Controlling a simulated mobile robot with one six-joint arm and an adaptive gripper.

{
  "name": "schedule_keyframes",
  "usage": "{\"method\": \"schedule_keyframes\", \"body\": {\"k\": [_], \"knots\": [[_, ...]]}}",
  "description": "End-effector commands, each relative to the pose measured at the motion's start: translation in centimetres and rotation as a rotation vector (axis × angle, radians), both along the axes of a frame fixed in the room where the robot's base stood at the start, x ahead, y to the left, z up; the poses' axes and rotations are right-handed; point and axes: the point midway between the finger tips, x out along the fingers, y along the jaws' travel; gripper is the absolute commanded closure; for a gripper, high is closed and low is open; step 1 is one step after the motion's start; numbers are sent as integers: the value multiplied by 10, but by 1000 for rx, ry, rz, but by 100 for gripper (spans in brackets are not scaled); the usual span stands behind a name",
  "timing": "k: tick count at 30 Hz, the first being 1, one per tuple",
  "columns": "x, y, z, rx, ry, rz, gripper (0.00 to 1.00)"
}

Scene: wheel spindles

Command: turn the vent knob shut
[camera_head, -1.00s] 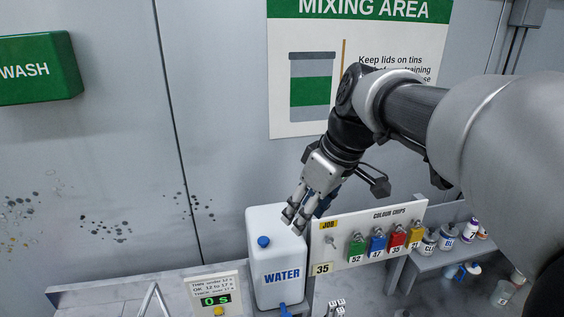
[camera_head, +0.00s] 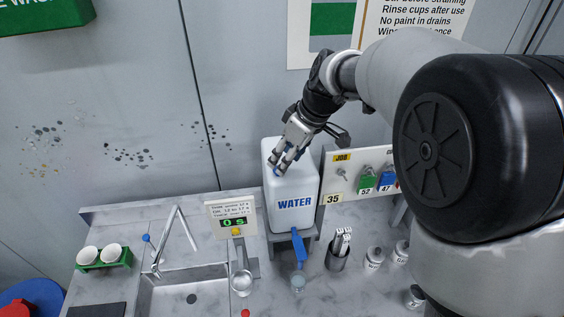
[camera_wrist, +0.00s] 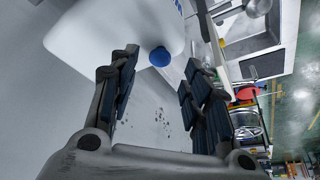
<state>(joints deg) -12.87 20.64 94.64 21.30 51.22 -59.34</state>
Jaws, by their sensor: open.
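The vent knob, a round blue cap, sits on top of the white water container (camera_head: 293,203), towards its front left. In the wrist view the knob (camera_wrist: 160,57) shows in the gap between my fingertips, nearer the left finger in the picture. My gripper (camera_head: 283,166) is open and empty, with its fingers pointing down over the container top. In the head view the fingers hide most of the knob. I cannot tell how far the fingertips are above it, nor which way the knob is turned.
The container stands on a raised stand with a blue tap (camera_head: 299,247) at its front. A timer (camera_head: 233,221) reading 0 s stands left of it. A sink (camera_head: 187,291) lies to the left.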

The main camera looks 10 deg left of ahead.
Motion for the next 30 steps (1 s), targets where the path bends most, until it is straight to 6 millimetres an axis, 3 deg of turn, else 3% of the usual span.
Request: {"method": "schedule_keyframes", "body": {"k": [7, 19, 30], "knots": [[6, 11, -30, 0, 2, 1, 56], [7, 13, -36, 0, -1, 0, 57], [7, 13, -36, 0, 0, 0, 81]]}}
